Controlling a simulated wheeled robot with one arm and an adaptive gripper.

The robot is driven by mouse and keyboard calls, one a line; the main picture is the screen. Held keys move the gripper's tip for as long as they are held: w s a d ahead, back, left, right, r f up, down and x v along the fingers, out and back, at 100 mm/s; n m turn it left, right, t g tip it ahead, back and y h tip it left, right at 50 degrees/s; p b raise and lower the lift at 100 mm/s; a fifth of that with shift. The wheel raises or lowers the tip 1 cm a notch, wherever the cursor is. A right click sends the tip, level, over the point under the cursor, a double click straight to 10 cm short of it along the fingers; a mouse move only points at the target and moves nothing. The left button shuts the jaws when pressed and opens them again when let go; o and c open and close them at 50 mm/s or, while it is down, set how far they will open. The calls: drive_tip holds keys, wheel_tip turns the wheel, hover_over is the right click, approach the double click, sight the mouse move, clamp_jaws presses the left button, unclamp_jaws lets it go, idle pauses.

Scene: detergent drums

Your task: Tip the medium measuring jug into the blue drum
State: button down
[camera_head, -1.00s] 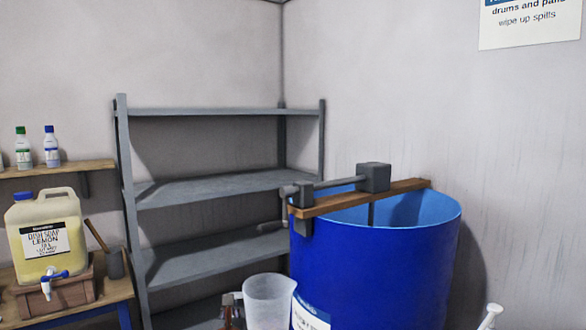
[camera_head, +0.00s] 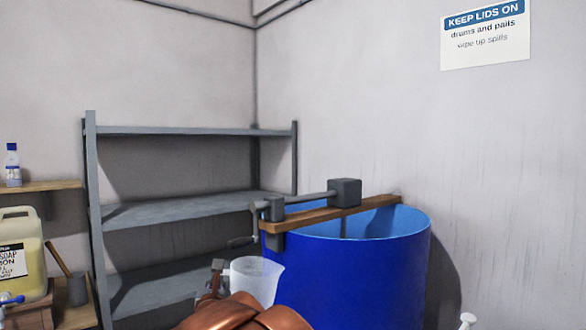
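The blue drum (camera_head: 350,285) stands open-topped at the centre right, with a wooden board across its rim. A translucent white measuring jug (camera_head: 256,279) is upright in front of the drum's left side, its top below the drum's rim. My gripper (camera_head: 216,284) is at the jug's left side and appears shut on it; the fingers are small and partly hidden. My copper-coloured arm covers the jug's lower part. The jug's contents cannot be seen.
A wooden board (camera_head: 330,214) with a grey mixer-like clamp and bar (camera_head: 343,192) lies across the drum's mouth. The drum's right part is open. A grey shelf rack (camera_head: 190,213) stands behind left. A soap container (camera_head: 22,250) sits at far left.

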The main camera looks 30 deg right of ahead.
drive_tip(key=shift+m, duration=0.5)
drive_tip(key=d+r, duration=0.2)
drive_tip(key=s+d+r+b, duration=0.1)
drive_tip(key=d+r, duration=0.1)
drive_tip(key=r, duration=0.1)
drive_tip(key=d+r, duration=0.2)
drive_tip(key=r, duration=0.1)
drive_tip(key=shift+s+d+b, duration=0.25)
drive_tip(key=shift+s+b, duration=0.05)
drive_tip(key=shift+d+r, duration=0.1)
drive_tip(key=shift+r, duration=0.55)
drive_tip(key=s+d+r+y+b, duration=0.2)
drive_tip(key=s+d+r+y, duration=0.1)
drive_tip(key=r, duration=0.8)
drive_tip(key=s+d+r+n+t+y+b, duration=0.1)
drive_tip(key=s+d+r+y, duration=0.3)
drive_tip(key=r, duration=0.8)
drive_tip(key=shift+d+r+t+y+b, duration=0.3)
drive_tip(key=shift+d+y+b, duration=0.2)
drive_tip(key=shift+d, duration=0.8)
drive_tip(key=shift+s+d, duration=0.1)
drive_tip(key=shift+d, duration=0.05)
